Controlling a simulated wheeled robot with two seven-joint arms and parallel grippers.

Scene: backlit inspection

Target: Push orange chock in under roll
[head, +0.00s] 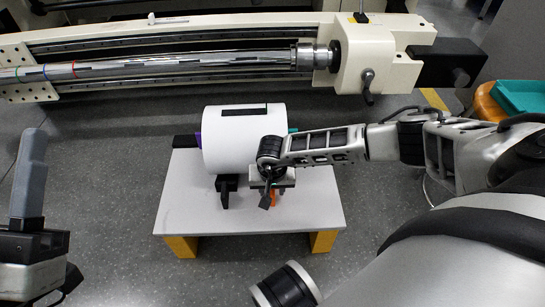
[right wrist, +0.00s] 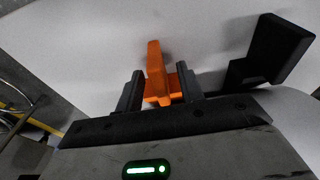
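The white roll (head: 243,150) lies on a small white-topped table (head: 310,205). A black chock (head: 226,190) stands at its near side; it shows at the upper right in the right wrist view (right wrist: 277,48). The orange chock (head: 273,198) is mostly hidden under my right gripper (head: 270,190) in the head view. In the right wrist view the orange chock (right wrist: 155,68) sits between the two black fingers (right wrist: 160,90), which press against its base. My left gripper (head: 28,190) is at the far left, away from the table; only one finger shows clearly.
A long machine with a metal shaft (head: 170,67) and cream housing (head: 375,50) runs behind the table. An orange stool (head: 488,103) with a teal tray (head: 520,95) stands at the right. The table's front and right part is clear.

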